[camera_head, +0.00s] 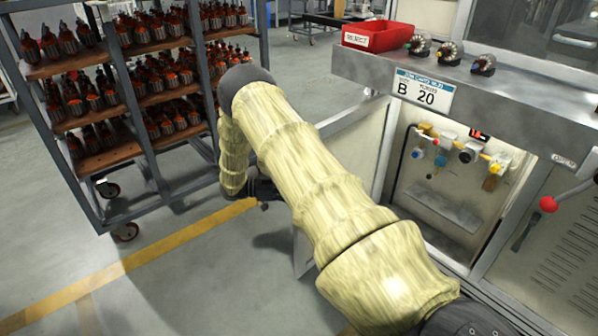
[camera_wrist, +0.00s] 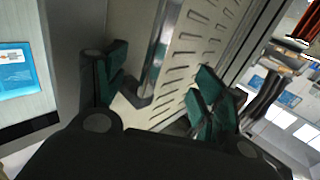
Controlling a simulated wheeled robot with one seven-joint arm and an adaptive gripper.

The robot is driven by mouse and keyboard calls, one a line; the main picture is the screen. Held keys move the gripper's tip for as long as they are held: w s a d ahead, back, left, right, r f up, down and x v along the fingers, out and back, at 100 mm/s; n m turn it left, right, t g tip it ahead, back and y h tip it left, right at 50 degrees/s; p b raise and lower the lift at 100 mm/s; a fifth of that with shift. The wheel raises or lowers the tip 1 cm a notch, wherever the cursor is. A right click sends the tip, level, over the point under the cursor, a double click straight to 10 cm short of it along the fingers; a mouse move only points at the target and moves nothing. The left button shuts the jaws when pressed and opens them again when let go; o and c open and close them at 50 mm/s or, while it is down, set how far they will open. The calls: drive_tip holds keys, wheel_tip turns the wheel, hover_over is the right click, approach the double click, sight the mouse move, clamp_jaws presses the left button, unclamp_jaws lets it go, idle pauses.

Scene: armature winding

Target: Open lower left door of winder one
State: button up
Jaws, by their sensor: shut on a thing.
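The winder (camera_head: 480,80) stands at the right in the head view. Its lower left compartment is open, showing valves and yellow piping. The lower left door (camera_head: 362,148) is swung out to the left, partly hidden behind my arm. In the wrist view the slotted door panel (camera_wrist: 195,50) carries a metal bar handle (camera_wrist: 163,45). My gripper (camera_wrist: 160,75) has its green-padded fingers on either side of this handle and is shut on it. In the head view my gripper is largely hidden by my arm.
A wheeled rack (camera_head: 150,130) with several orange-and-metal armatures stands at the left, near my elbow. A red bin (camera_head: 377,36) and 3 small parts (camera_head: 449,52) rest on the winder's top ledge. A red-knobbed lever (camera_head: 549,204) juts out at the right. Floor at the lower left is clear.

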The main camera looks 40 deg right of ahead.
drive_tip(key=shift+d, duration=0.15)
drive_tip(key=shift+w, duration=0.25)
drive_tip(key=shift+c, duration=0.6)
drive_tip(key=v, duration=1.2)
drive_tip(key=shift+s, duration=0.25)
drive_tip(key=shift+c, duration=0.6)
